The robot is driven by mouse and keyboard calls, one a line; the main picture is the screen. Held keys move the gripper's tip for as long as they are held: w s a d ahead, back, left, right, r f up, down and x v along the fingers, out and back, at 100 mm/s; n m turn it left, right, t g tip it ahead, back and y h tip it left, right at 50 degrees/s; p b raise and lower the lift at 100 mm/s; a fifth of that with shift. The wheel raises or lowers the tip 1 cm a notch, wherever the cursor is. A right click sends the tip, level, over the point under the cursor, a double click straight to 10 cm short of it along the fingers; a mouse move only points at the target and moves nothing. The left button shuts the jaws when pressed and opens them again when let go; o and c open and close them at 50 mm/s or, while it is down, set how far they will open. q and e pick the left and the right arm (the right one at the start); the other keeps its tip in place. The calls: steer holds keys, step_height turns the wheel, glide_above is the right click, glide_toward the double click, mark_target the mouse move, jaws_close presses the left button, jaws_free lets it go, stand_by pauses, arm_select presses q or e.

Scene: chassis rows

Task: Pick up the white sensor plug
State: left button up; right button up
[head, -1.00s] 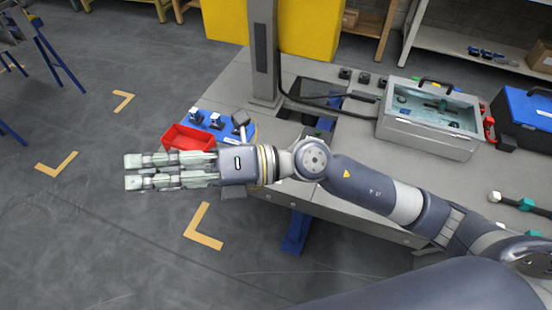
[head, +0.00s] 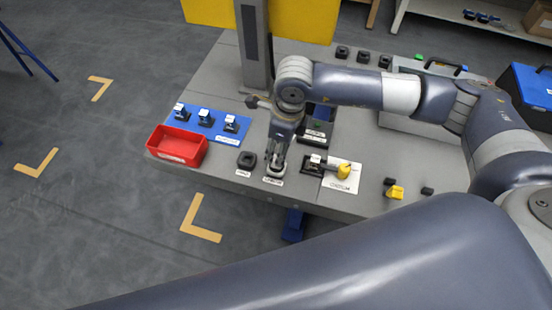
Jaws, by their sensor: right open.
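My right gripper (head: 276,160) points down near the front edge of the workbench and is open. Below its fingertips is a small light-coloured piece (head: 275,171) with a white label in front; the fingers hide part of it, and I cannot tell whether it is the white sensor plug. Three small plugs with white tops and dark parts, a left one (head: 181,112), a middle one (head: 205,118) and a right one (head: 231,123), stand on a blue mat left of the gripper. My left gripper is not in view.
A red bin (head: 178,146) stands at the bench's left corner. A black socket (head: 246,159) is just left of the gripper. A yellow-ended piece (head: 343,170) lies on a white card to the right. A grey column (head: 254,45) rises behind the mat.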

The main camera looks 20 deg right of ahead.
steer(key=shift+w+a+f, duration=0.1)
steer(key=shift+w+f, duration=0.05)
steer(key=shift+f, duration=0.65)
step_height(320, 180, down, 4)
steer(key=shift+f+p, duration=0.2)
steer(key=shift+p, duration=0.35)
steer(key=shift+w+f, duration=0.15)
steer(key=shift+f, duration=0.3)
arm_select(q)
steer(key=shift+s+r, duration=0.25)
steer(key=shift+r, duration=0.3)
arm_select(e)
jaws_close()
